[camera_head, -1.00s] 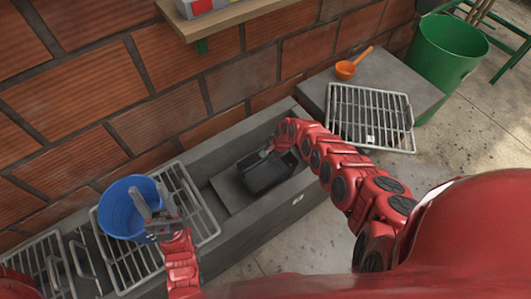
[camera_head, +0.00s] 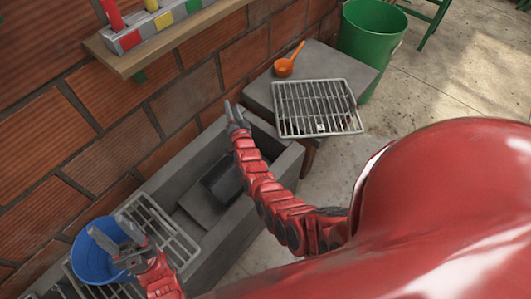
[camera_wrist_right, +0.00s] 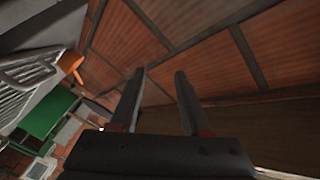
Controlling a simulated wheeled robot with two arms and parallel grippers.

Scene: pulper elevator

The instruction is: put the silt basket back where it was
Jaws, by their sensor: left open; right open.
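The silt basket (camera_head: 221,180), dark grey and box-like, sits down in the concrete channel (camera_head: 201,215). My right arm partly hides it. My right gripper (camera_head: 236,113) is open and empty, raised beyond the basket toward the brick wall and apart from it. In the right wrist view its two fingers (camera_wrist_right: 157,85) are spread with nothing between them, facing brick. My left gripper (camera_head: 110,241) is open over the blue bucket (camera_head: 91,262); I cannot tell whether it touches the bucket.
One grate (camera_head: 168,229) lies over the channel beside the bucket. Another grate (camera_head: 318,107) rests on the grey block, next to an orange scoop (camera_head: 284,67). A green bin (camera_head: 369,40) stands behind. A wooden shelf (camera_head: 125,64) with coloured items juts from the wall.

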